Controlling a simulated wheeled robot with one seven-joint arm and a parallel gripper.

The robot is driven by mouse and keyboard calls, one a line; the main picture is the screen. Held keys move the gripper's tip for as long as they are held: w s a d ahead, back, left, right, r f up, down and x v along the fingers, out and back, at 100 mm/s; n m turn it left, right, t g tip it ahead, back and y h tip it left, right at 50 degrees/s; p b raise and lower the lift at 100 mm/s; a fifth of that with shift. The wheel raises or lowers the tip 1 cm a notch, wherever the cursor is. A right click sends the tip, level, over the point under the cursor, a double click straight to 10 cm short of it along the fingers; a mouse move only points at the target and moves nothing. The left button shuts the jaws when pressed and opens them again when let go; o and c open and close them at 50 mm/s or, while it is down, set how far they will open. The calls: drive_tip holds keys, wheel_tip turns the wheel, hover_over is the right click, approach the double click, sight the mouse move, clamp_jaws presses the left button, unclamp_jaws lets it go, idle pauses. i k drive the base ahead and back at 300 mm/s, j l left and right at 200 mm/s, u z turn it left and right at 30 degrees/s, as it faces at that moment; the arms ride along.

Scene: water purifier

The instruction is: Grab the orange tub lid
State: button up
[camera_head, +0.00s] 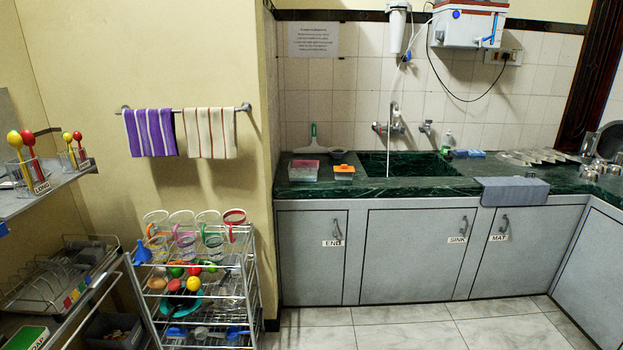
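A small tub with an orange lid (344,168) stands on the dark green counter, just left of the sink. The lid appears to lie flat on top of the tub. A pinkish-red box or tub (304,170) stands to its left, a short gap apart. My gripper is not in view.
The green counter (400,188) runs above grey cabinets, with a sink (410,165) and running tap (389,122). A grey mat (512,190) hangs over its front edge. A wire rack (205,305) with cups stands left. The tiled floor (400,328) before the cabinets is clear.

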sight(344, 167)
drive_tip(key=i, duration=1.85)
drive_tip(key=i+z, duration=0.2)
drive_tip(key=i, duration=0.25)
drive_tip(key=i+j+z, duration=0.15)
drive_tip(key=i, duration=0.3)
drive_tip(key=i+j+z, duration=0.2)
drive_tip(key=i, duration=0.25)
